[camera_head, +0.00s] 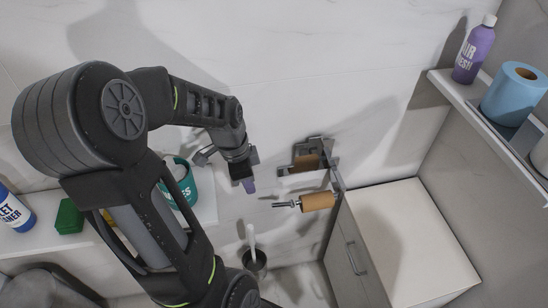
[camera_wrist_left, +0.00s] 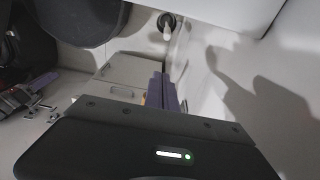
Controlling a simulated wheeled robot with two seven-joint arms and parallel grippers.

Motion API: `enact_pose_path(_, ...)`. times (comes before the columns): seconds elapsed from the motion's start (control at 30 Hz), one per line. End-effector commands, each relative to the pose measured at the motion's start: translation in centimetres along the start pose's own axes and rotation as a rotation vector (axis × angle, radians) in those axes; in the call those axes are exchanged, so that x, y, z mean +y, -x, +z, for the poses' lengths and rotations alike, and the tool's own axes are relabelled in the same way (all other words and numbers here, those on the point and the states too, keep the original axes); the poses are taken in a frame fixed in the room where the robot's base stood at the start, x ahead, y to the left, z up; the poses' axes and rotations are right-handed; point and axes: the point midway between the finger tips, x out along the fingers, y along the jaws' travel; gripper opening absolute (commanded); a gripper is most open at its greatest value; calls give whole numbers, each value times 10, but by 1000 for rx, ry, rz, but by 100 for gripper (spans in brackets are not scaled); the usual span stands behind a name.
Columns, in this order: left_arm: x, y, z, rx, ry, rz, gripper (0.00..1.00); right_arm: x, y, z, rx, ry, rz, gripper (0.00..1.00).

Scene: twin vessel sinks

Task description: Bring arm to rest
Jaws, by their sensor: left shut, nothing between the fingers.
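My left arm reaches in from the left in the head view and bends over toward the wall. Its gripper (camera_head: 248,185) hangs pointing down in front of the wall, left of the paper roll holder. The purple fingers are together with nothing between them; they also show in the wrist view, where the gripper (camera_wrist_left: 164,92) is closed. My right gripper is in neither view.
A metal holder (camera_head: 331,180) with a brown roll (camera_head: 318,201) is on the wall. A toilet brush (camera_head: 254,259) stands below. A white cabinet (camera_head: 415,235) is at right. A shelf (camera_head: 465,98) carries a purple bottle (camera_head: 474,50) and blue roll (camera_head: 513,93). A green box (camera_head: 69,217) sits left.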

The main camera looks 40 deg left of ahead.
Motion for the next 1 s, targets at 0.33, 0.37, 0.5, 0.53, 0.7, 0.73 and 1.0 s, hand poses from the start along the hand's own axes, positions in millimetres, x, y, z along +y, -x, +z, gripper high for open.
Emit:
enact_pose_path(0.33,2,-6,-5,2,6,4,0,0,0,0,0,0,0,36)
enact_pose_path(0.37,3,-11,-8,2,12,8,0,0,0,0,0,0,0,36)
enact_pose_path(0.5,18,-48,-35,12,66,33,0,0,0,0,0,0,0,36)
enact_pose_path(0.53,23,-60,-43,15,85,41,0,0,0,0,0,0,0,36)
enact_pose_path(0.7,86,-144,-94,35,250,112,0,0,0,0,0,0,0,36)
enact_pose_path(0.73,102,-159,-102,38,287,127,0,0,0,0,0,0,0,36)
enact_pose_path(1.0,252,-250,-124,12,636,256,0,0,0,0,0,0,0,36)
